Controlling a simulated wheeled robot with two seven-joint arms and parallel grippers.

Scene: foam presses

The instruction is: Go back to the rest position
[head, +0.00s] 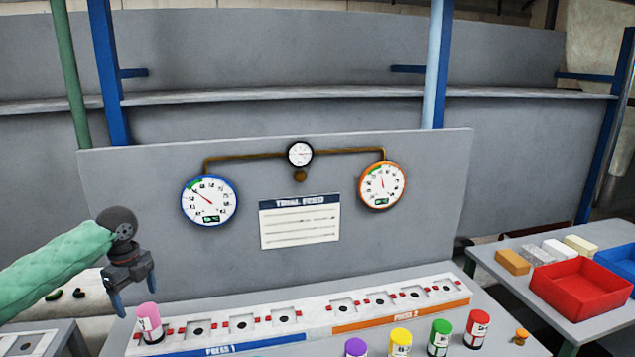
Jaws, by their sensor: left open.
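My left gripper (134,291) is at the lower left, at the end of my green-sleeved arm. Its blue-tipped fingers point down and are apart, with nothing between them. A pink-topped cylinder (150,322) stands just to the right of and below the fingers, at the left end of the press 1 strip (222,338). The gripper appears apart from it. My right gripper is not in view.
The press 2 strip (402,314) continues to the right. Purple (356,348), yellow (400,341), green (440,336) and red (477,328) cylinders stand in front. A grey panel (420,225) with gauges rises behind. A side table holds a red tray (578,290) and blocks.

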